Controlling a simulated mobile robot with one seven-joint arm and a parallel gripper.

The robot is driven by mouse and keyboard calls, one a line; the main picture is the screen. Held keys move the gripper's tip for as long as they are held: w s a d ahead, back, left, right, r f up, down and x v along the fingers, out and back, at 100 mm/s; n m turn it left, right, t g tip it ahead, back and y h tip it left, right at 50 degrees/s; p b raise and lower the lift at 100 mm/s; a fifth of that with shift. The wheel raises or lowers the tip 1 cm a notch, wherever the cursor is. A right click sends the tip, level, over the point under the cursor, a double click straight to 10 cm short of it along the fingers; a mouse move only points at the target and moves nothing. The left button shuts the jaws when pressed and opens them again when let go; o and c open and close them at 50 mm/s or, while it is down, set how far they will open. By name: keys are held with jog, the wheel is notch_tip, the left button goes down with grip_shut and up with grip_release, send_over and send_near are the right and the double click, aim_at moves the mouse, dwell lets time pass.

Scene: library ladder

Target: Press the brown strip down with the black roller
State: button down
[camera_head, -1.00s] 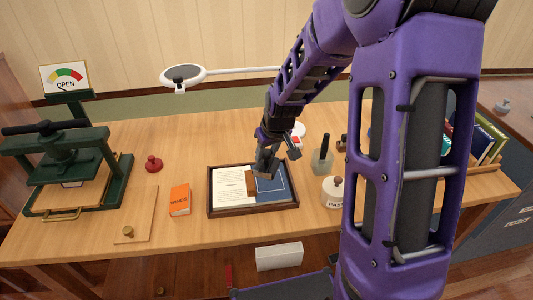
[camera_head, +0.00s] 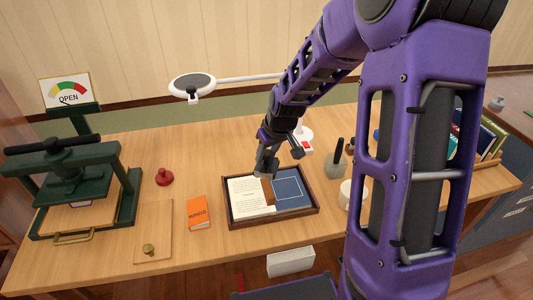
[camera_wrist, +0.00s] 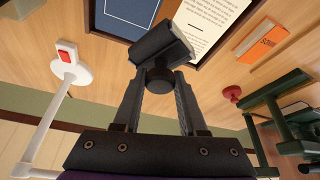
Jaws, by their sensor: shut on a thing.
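The brown strip (camera_head: 267,190) lies upright in the picture along the seam between a white printed page (camera_head: 248,196) and a blue cover (camera_head: 288,190), inside a dark wooden tray (camera_head: 272,221). My gripper (camera_wrist: 160,92) is shut on the handle of the black roller (camera_wrist: 160,45). In the head view, my gripper (camera_head: 268,160) is at the tray's back edge, with the roller near the strip's far end. I cannot tell whether the roller touches it. In the wrist view the roller hides the strip, with the cover and page showing on either side.
An orange box (camera_head: 199,212), a red knob (camera_head: 164,177) and a green press (camera_head: 70,185) stand left of the tray. A white lamp base (camera_head: 303,138), a brush pot (camera_head: 336,160) and a white jar (camera_head: 350,194) are to the right. The lamp's head (camera_head: 192,86) hangs behind.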

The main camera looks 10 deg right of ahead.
aim_at(268, 165)
jog(key=shift+f+b, duration=2.15)
jog(key=shift+f, duration=0.75)
jog(key=shift+f+b, duration=0.45)
jog(key=shift+f, duration=0.15)
jog(key=shift+r+p, duration=2.65)
jog(key=shift+r, duration=0.9)
